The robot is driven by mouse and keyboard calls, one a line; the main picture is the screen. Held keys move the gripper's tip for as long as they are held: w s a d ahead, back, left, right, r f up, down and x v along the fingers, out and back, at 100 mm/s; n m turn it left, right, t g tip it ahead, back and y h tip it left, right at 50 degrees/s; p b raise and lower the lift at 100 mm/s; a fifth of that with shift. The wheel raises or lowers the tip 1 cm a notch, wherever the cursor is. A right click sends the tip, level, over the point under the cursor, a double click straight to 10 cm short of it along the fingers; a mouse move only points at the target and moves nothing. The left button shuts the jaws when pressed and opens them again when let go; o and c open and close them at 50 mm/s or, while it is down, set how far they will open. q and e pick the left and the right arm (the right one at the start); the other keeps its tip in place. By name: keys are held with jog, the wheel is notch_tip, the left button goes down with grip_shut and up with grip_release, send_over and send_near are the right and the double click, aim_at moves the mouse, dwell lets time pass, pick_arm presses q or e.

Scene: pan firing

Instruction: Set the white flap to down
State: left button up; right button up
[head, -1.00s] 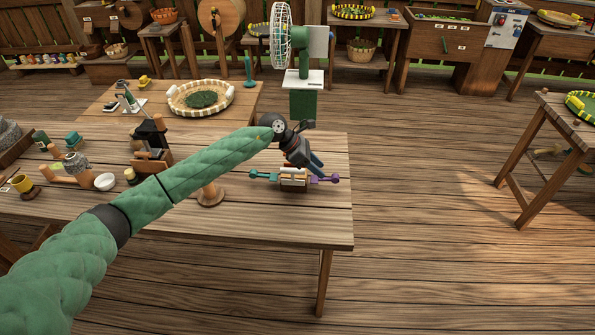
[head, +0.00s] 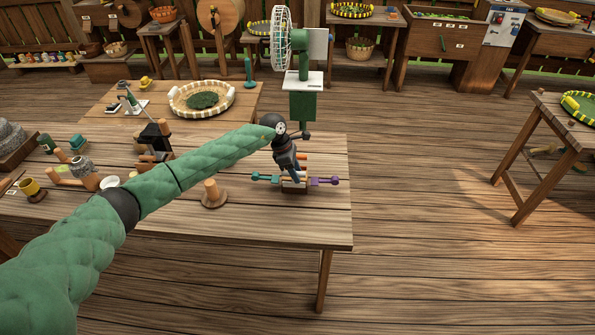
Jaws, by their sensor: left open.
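A small wooden device (head: 294,187) stands near the right end of the front table. A teal lever (head: 264,178) sticks out on its left and a purple lever (head: 325,181) on its right. My left gripper (head: 291,172) is right over the middle of the device, pointing down, and is open. It covers most of the device's top, so I cannot make out the white flap or how it is set. A small orange-brown piece (head: 302,156) shows just right of the gripper. Whether the fingers touch anything is too small to tell. My right gripper is not in view.
A wooden peg on a round base (head: 213,195) stands left of the device. A green fan (head: 300,60) on a stand rises behind it. Cups and tools crowd the table's left end. The table front (head: 270,225) is bare.

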pick_arm(q)
jog(key=shift+x, duration=0.85)
grip_shut()
